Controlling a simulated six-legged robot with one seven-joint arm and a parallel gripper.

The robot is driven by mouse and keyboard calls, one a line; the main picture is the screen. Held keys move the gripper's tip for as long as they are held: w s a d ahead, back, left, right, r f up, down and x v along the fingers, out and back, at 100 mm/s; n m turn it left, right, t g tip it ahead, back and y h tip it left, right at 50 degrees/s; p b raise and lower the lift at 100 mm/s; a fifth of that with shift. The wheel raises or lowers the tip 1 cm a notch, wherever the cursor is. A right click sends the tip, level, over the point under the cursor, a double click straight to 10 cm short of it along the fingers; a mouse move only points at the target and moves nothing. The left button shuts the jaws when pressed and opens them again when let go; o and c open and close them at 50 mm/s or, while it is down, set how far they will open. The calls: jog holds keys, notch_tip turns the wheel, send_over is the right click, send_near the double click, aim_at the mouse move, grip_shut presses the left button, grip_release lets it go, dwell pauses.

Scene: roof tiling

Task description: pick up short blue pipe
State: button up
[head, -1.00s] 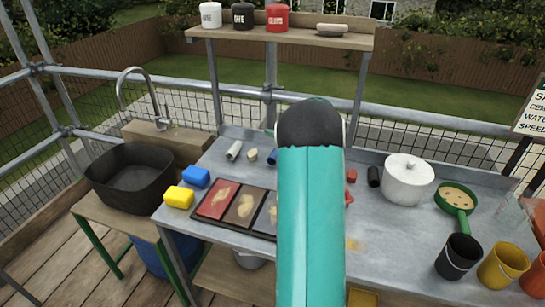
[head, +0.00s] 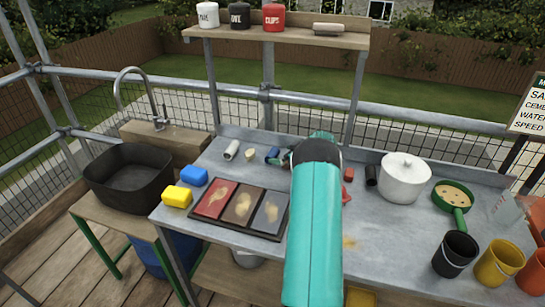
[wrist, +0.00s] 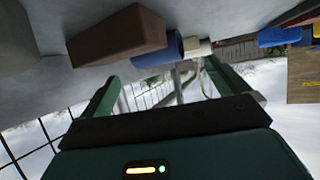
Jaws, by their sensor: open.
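The short blue pipe (head: 272,154) lies on the grey metal table, just left of the end of my arm in the head view, which partly hides it. In the wrist view, which looks upside down, the blue pipe (wrist: 160,50) shows between a reddish-brown block (wrist: 117,36) and a cream piece (wrist: 197,47). My gripper (wrist: 165,82) is open, with its two green fingers spread apart and nothing held. The pipe appears beyond the fingertips, in the gap between them. My gripper is mostly hidden behind my arm in the head view.
A grey pipe (head: 231,149) and a cream piece (head: 250,155) lie to the left. A tray (head: 240,233) with three coloured panels is in front. A black cylinder (head: 371,175), a white pot (head: 404,180) and a green pan (head: 452,197) stand right. The back edge has a raised lip.

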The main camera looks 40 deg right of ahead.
aim_at(273, 152)
jog(key=x, duration=0.5)
jog(key=shift+w+d+r, duration=0.15)
jog(key=shift+r, duration=0.05)
jog(key=c, duration=1)
